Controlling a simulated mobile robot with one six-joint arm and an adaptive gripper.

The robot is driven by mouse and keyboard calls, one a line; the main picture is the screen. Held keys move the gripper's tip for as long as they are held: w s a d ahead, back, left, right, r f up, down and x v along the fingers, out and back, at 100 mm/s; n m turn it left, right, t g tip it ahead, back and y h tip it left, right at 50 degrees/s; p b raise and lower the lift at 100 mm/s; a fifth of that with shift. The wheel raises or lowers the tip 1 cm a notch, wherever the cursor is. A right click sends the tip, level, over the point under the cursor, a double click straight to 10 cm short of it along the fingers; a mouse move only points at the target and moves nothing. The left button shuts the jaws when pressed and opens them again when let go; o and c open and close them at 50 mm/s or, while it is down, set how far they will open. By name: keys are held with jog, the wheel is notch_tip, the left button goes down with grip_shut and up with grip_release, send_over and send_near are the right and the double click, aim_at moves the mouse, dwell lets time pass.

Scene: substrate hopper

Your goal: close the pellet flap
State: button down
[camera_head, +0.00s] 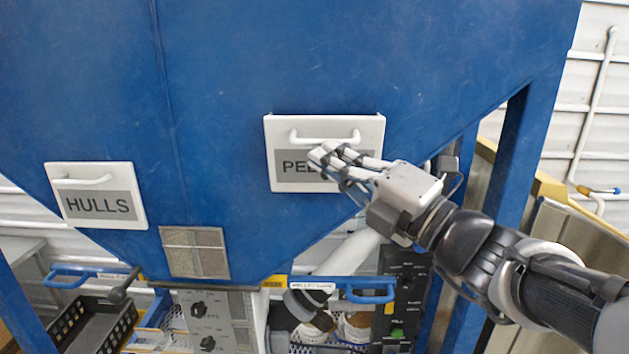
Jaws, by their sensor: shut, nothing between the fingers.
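The pellet flap (282,129) is a white panel with a white bar handle (308,138) and a grey label, on the blue hopper right of centre. The label's first letters, "PEL", show; my gripper hides the rest. My gripper (326,153) is shut and empty. Its fingertips are in front of the flap, just below the handle, pointing left. I cannot tell whether they touch the flap. The flap looks nearly flush with the hopper; I cannot tell if a small gap remains.
A similar white flap labelled HULLS (97,195) is at the left. A mesh window (195,252) lies between them, lower down. Below are a control panel (215,318), a blue handle (370,293) and a black crate (92,325). A blue support leg (505,190) stands at the right.

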jog(key=shift+w+r+m+h+p, duration=0.35)
jog(key=shift+w+r+p, duration=0.6)
jog(key=shift+p, duration=1.05)
jog(key=shift+w+f, duration=0.1)
jog(key=shift+w, duration=0.05)
jog(key=shift+f, duration=0.1)
